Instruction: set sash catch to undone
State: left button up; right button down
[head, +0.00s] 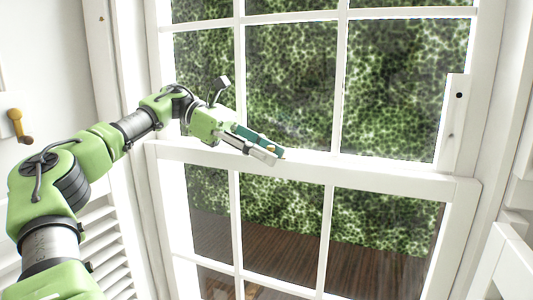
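A white sash window fills the middle of the head view, with its meeting rail (365,176) running across. My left gripper (277,153) reaches in from the left, its fingertips at the middle of that rail. One finger looks teal and the other pale grey, lying close together. A tiny brass-coloured spot shows by the fingertips; it may be part of the sash catch. The rest of the catch is hidden or too small to make out, so I cannot tell its position or whether the fingers grip it. My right gripper is out of view.
A brass handle (17,124) is on the white wall at far left. White louvred slats (100,240) stand below it, beside my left arm. White glazing bars divide the panes. A white upright piece (455,120) is at the window's right side. The space right of the gripper is free.

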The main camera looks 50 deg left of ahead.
pick_arm(q)
jog(key=shift+s+f, duration=0.1)
jog(key=shift+f, duration=0.05)
jog(key=shift+a, duration=0.1)
jog(key=s+v, duration=0.1)
jog(key=v, duration=1.2)
jog(key=shift+s+d+n+t, duration=0.3)
jog(key=shift+d+t, duration=0.1)
jog(key=shift+d, duration=0.05)
jog(key=shift+w+d+f, duration=0.1)
jog(key=shift+w+f, duration=0.05)
jog(key=shift+f, duration=0.1)
